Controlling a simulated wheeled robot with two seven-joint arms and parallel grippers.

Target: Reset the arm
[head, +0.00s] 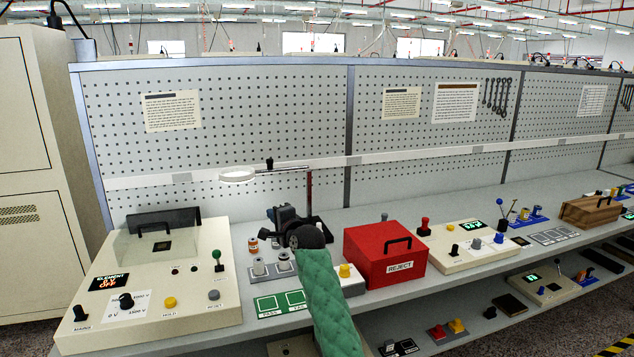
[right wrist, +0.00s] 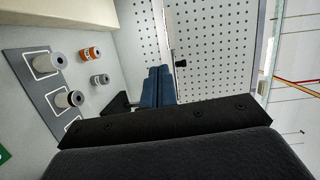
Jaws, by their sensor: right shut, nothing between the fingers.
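My right arm, in a green quilted sleeve, comes in from the bottom of the head view. Its right gripper (head: 285,213) is over the back of the bench, between the tester and the red REJECT box. In the right wrist view the blue fingers (right wrist: 159,85) are together and hold nothing. Two grey-white spools (head: 258,266) stand on a grey plate to the gripper's left; they also show in the right wrist view (right wrist: 70,98). My left gripper is out of view.
A beige tester (head: 190,300) with a clear cover stands at left. The red REJECT box (head: 385,255) is right of my arm. A magnifier lamp (head: 237,176) on a post stands by the gripper. A grey pegboard (head: 230,110) closes the back. Green PASS/FAIL pads (head: 268,303) lie in front.

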